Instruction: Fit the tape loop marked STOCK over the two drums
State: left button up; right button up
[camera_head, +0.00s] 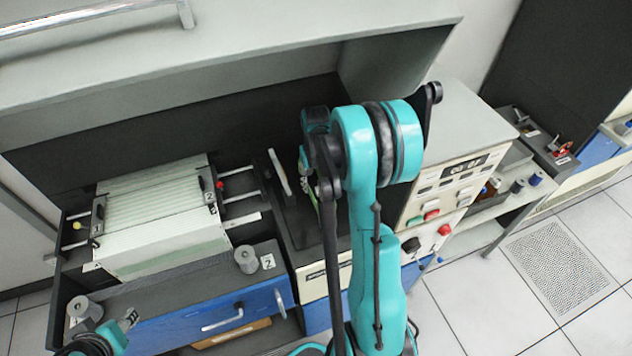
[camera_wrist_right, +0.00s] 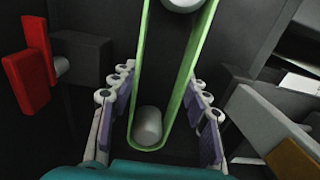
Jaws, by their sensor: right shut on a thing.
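A green tape loop (camera_wrist_right: 190,75) stretches up the middle of the right wrist view. A pale drum (camera_wrist_right: 148,127) lies inside its near end, and a second pale drum (camera_wrist_right: 182,3) shows inside it at the top edge. I cannot tell how far the loop sits on either drum. No STOCK marking is readable. In the head view my right arm hides most of the loop; a green sliver (camera_head: 309,186) shows.
A red lever (camera_wrist_right: 27,75) stands left of the loop in the right wrist view. In the head view, a card tray (camera_head: 160,225) and a grey spool (camera_head: 246,260) lie left of my right arm. A control box (camera_head: 450,185) stands right of it.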

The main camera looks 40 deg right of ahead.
jog(key=shift+f+b, duration=0.4)
jog(key=shift+f, duration=0.05)
jog(key=o, duration=1)
jog(key=shift+r, duration=0.1)
notch_tip(320, 180, up, 12)
jog(key=shift+f, duration=0.1)
